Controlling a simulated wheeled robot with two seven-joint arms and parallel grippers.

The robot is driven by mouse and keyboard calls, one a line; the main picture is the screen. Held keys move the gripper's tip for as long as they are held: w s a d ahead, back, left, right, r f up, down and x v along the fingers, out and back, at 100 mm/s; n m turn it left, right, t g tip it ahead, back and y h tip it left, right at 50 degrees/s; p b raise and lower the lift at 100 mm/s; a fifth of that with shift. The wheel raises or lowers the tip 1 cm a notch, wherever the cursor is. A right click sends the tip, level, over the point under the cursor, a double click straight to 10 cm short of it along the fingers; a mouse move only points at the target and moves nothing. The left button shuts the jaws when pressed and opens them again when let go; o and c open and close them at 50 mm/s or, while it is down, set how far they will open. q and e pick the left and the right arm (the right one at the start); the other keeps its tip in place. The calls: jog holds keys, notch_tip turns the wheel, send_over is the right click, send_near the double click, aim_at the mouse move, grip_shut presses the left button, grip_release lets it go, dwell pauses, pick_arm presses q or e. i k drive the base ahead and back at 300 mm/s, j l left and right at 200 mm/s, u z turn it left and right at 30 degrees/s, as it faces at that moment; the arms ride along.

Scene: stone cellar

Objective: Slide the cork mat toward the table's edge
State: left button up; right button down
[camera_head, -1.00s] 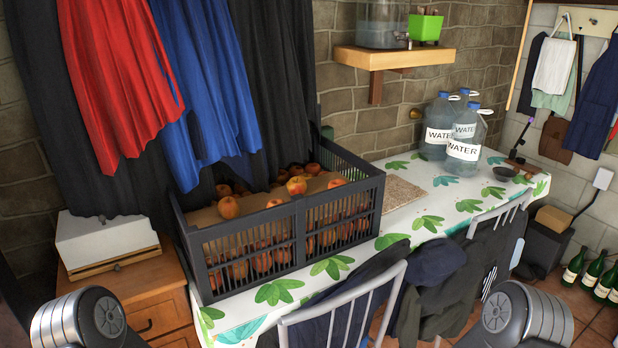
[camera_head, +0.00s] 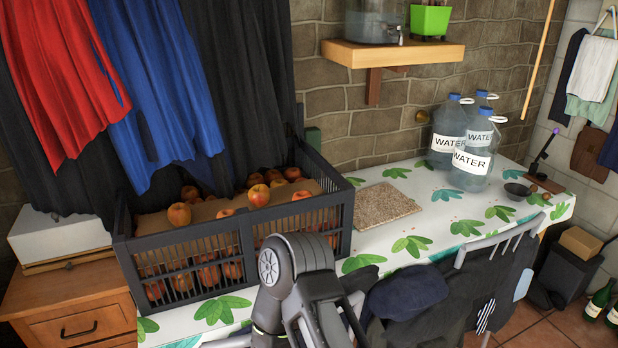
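The cork mat (camera_head: 385,205) is a square, speckled brown piece lying flat on the table (camera_head: 420,218), which has a white cloth with green leaves. The mat lies just right of the black crate and left of the water jugs, with bare cloth between it and the front edge. One of my arms rises at the bottom middle, in front of the crate and the table's front edge. Its gripper does not show clearly, and nothing of mine touches the mat. My other arm is out of view.
A black crate (camera_head: 342,196) of apples stands left of the mat. Several water jugs (camera_head: 470,160) stand at the back right, near a small dark bowl (camera_head: 517,190). Chairs (camera_head: 500,250) with dark clothes stand along the front edge. A wooden shelf (camera_head: 440,54) hangs above.

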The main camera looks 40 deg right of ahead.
aim_at(375, 206)
jog(key=k+l, duration=0.1)
jog(key=l, duration=0.35)
jog(key=k+l+u, duration=0.15)
jog(key=l, duration=0.7)
jog(key=k+l+u, duration=0.15)
jog(key=l, duration=0.25)
jog(key=k+l, duration=0.15)
jog(key=l, duration=0.3)
jog(key=u, duration=0.05)
